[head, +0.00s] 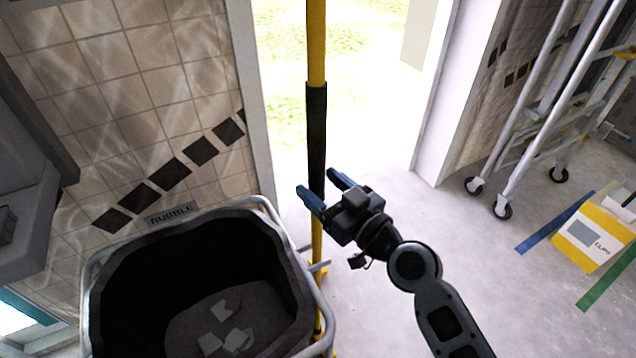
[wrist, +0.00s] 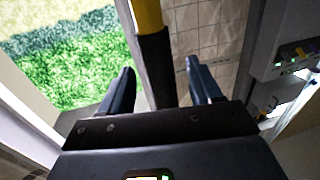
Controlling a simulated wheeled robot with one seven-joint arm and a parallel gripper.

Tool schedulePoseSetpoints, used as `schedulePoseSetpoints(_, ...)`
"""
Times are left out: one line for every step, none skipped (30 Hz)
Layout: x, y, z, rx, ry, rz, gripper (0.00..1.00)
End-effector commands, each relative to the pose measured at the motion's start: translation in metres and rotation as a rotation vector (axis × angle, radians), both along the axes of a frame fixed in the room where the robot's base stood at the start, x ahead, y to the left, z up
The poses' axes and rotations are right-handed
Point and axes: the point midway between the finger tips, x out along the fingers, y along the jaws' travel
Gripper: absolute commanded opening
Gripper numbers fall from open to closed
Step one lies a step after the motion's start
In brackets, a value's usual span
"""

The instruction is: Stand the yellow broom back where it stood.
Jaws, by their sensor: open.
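The yellow broom (head: 316,50) stands upright at the right side of the rubble bin, in front of the bright doorway. Its black grip sleeve (head: 316,125) is at mid-height, and the lower yellow pole runs down beside the bin's rail; its foot is out of view. My gripper (head: 318,181) is open at the lower part of the sleeve. In the wrist view, the sleeve (wrist: 156,70) appears between the two blue fingers of my gripper (wrist: 159,68), with a gap on each side. Whether the pole is fully between the fingers in depth is hard to tell.
The black rubble bin (head: 115,285), with a metal rail and rubble pieces inside, stands at lower left. A wheeled ladder frame (head: 545,125) and a yellow clips box (head: 588,240) are at right. The floor between doorway and ladder is clear.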

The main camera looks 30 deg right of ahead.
Motion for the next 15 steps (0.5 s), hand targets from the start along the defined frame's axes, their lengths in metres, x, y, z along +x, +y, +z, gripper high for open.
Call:
schedulePoseSetpoints(-0.011, -0.002, -0.005, -0.001, 0.002, -0.001, 0.64)
schedulePoseSetpoints(-0.017, -0.004, -0.005, -0.001, 0.001, -0.001, 0.64)
schedulePoseSetpoints(-0.025, -0.005, -0.005, -0.001, 0.002, -0.001, 0.64)
schedulePoseSetpoints(-0.031, -0.006, -0.005, -0.002, 0.001, -0.001, 0.64)
schedulePoseSetpoints(-0.038, -0.007, -0.005, -0.002, 0.002, -0.001, 0.64)
schedulePoseSetpoints(-0.046, -0.009, -0.005, -0.001, 0.002, -0.001, 0.64)
schedulePoseSetpoints(-0.052, -0.01, -0.005, -0.001, 0.001, 0.0, 0.64)
schedulePoseSetpoints(-0.058, -0.011, -0.005, -0.001, 0.002, 0.0, 0.64)
schedulePoseSetpoints(-0.065, -0.012, -0.004, -0.001, 0.001, 0.0, 0.64)
schedulePoseSetpoints(-0.07, -0.013, -0.005, 0.0, 0.002, 0.0, 0.64)
schedulePoseSetpoints(-0.075, -0.014, -0.004, 0.0, 0.001, 0.0, 0.64)
schedulePoseSetpoints(-0.08, -0.015, -0.004, 0.0, 0.001, 0.0, 0.64)
schedulePoseSetpoints(-0.084, -0.016, -0.003, 0.0, 0.001, 0.0, 0.64)
schedulePoseSetpoints(-0.088, -0.017, -0.003, 0.0, 0.001, 0.0, 0.64)
schedulePoseSetpoints(-0.092, -0.018, -0.003, -0.001, 0.001, 0.0, 0.64)
